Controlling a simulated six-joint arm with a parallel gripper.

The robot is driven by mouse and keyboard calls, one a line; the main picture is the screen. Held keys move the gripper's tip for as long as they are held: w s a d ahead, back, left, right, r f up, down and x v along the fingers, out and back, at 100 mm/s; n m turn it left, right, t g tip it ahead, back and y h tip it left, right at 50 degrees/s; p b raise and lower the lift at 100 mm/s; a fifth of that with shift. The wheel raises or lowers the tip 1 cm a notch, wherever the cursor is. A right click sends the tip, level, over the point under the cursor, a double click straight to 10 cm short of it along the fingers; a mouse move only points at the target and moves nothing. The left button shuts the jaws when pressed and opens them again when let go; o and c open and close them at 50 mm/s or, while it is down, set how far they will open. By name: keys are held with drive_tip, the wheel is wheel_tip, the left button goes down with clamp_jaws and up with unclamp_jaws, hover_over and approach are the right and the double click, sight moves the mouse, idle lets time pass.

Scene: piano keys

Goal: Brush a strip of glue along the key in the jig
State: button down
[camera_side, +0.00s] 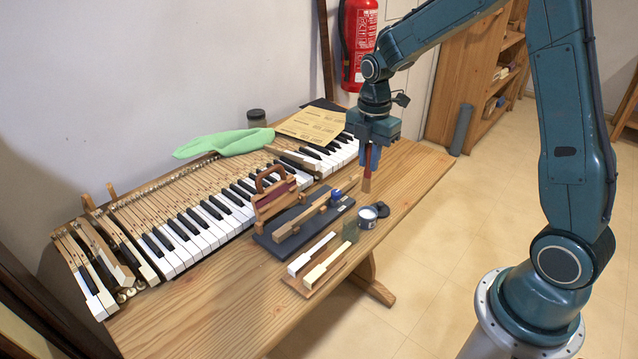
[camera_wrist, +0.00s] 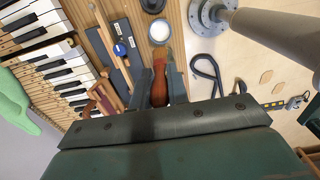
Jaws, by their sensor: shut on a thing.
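My gripper (camera_side: 370,158) is shut on a brush, pointing down above the right part of the bench. The brush's reddish-brown handle (camera_wrist: 160,88) is between the fingers in the wrist view, and its bristles (camera_side: 366,185) hang clear in the side view. Below them stands an open glue pot (camera_side: 367,218) with white contents, also in the wrist view (camera_wrist: 162,32). The jig (camera_side: 283,238) is a dark base left of the brush. A long wooden key (camera_side: 306,217) lies in it, with a blue knob (camera_side: 337,194) beside its far end; the knob also shows in the wrist view (camera_wrist: 120,50).
A small board with a white key (camera_side: 312,253) and a cream key (camera_side: 327,267) lies in front of the jig. A wooden-handled block (camera_side: 274,198) stands behind it. The keyboard (camera_side: 200,230) and green cloth (camera_side: 223,144) fill the back. The bench's right end is bare.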

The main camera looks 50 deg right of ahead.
sight(371, 185)
drive_tip(key=shift+s+d+f, duration=0.1)
drive_tip(key=shift+d+f, duration=0.25)
drive_tip(key=shift+f, duration=0.3)
drive_tip(key=shift+s+d+f, duration=0.1)
drive_tip(key=shift+d+f, duration=0.25)
drive_tip(key=shift+f, duration=0.25)
drive_tip(key=shift+f, duration=0.2)
drive_tip(key=shift+f, duration=2.8)
drive_tip(key=shift+f, duration=0.65)
drive_tip(key=shift+r, duration=0.1)
wheel_tip(371, 185, up, 7)
idle(1.0)
drive_tip(key=shift+a, duration=0.1)
idle(0.6)
